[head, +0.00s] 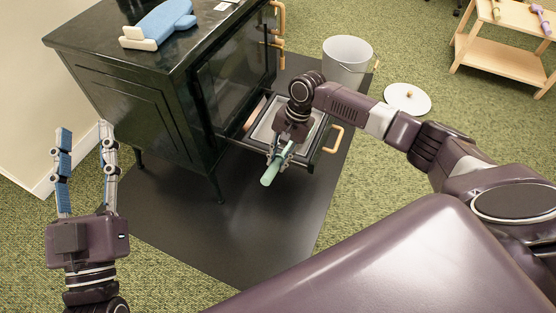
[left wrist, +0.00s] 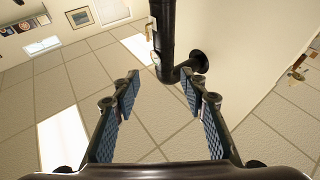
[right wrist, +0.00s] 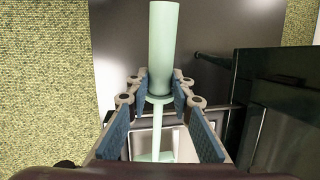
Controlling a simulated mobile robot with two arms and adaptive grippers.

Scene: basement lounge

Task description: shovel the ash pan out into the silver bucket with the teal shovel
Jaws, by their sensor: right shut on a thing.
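My right gripper (head: 281,150) is shut on the handle of the teal shovel (head: 270,174), over the pulled-out ash pan (head: 262,131) of the dark stove. In the right wrist view the shovel (right wrist: 163,45) stands between the fingers (right wrist: 158,88), with its shaft and lower end reaching down over the pan (right wrist: 143,143). The arm partly hides the pan, and I cannot tell what lies in it. The silver bucket (head: 346,75) stands open behind and right of the pan. My left gripper (head: 87,140) is open and empty, raised left of the stove; its fingers show in the left wrist view (left wrist: 160,90).
A wooden shelf (head: 500,60) stands at the far right. The black floor mat (head: 260,225) is clear in front.

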